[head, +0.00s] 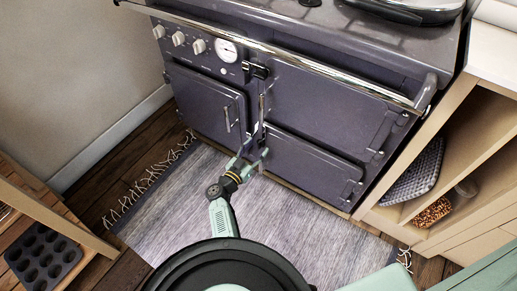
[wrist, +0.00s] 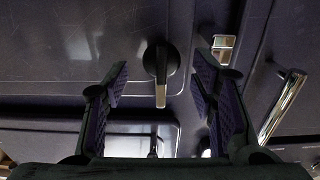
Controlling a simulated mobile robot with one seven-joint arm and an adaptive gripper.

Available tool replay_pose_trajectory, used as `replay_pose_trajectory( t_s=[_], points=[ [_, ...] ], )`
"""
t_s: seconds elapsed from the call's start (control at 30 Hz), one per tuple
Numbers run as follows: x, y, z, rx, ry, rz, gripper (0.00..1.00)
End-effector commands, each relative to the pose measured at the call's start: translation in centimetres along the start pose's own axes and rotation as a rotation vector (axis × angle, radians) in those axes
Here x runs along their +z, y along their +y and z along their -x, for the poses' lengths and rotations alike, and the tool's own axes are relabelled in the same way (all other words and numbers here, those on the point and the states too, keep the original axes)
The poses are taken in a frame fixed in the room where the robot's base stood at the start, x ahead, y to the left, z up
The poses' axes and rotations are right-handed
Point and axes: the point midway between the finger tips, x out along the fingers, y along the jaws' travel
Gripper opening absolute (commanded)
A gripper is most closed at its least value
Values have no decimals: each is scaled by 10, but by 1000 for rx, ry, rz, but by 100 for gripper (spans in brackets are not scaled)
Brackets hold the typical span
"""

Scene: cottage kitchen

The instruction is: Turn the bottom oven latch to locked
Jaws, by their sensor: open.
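The range cooker's bottom right oven door (head: 312,158) is shut. In the wrist view the latch (wrist: 161,62) is a dark round knob with a lever whose pale metal tip points down in the picture. My gripper (head: 255,156) is in front of the cooker, low by the left edge of this door. In the wrist view my gripper (wrist: 159,84) is open, with one finger on each side of the latch and visible gaps between. It holds nothing. In the head view my gripper and the small size hide the latch's detail.
The left oven door (head: 205,103) has a vertical handle (wrist: 283,103) close to my gripper. A metal catch (wrist: 223,46) sits beside the latch. A rug (head: 180,205) covers the floor, and an open shelf unit (head: 440,205) stands at the right.

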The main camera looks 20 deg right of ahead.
Motion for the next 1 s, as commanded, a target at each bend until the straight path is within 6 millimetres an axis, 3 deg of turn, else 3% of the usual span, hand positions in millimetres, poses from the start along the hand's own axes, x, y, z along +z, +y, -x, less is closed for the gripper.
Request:
replay_pose_trajectory(
  t_s=[0.2, 0.53, 1.0],
  points=[
    [1, -1, -23, 0, 0, -2, 52],
    [-1, -1, -26, -2, 0, -1, 52],
    [-1, -1, -25, -2, 0, -1, 20]
  ],
)
